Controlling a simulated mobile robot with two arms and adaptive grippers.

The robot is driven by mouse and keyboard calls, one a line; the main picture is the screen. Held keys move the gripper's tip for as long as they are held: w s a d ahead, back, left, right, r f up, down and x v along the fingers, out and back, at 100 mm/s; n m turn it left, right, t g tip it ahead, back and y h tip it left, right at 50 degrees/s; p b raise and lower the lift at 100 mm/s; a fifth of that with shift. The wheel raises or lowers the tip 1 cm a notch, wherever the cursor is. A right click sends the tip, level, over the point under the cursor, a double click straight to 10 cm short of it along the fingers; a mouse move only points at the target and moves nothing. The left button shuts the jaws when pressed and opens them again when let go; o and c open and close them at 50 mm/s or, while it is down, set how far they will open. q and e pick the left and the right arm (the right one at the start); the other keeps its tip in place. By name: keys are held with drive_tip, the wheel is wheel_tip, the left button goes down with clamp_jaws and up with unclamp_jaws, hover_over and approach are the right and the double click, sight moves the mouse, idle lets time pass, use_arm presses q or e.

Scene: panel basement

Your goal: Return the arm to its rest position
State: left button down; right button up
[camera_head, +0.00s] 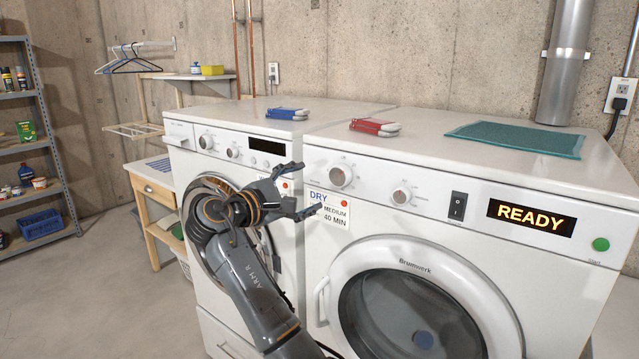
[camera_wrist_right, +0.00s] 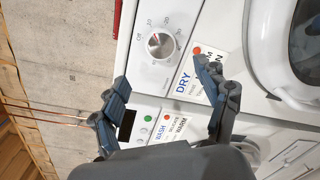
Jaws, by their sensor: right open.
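My right gripper (camera_head: 303,192) is open and empty in the head view. It is in front of the gap between the washer (camera_head: 181,131) and the dryer (camera_head: 420,160), beside the dryer's DRY label (camera_head: 331,209). In the right wrist view the open fingers (camera_wrist_right: 170,95) frame part of the panels, with a dial (camera_wrist_right: 160,45) beyond them. I cannot tell whether a finger touches the machine. The dryer display (camera_head: 530,217) reads READY, and its round door (camera_head: 415,305) looks shut. My left gripper is not in view.
A wooden table (camera_head: 152,185) stands left of the washer. A metal shelf (camera_head: 30,130) is at far left. Open floor (camera_head: 95,275) lies between.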

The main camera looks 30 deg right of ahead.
drive_tip(key=shift+v, duration=1)
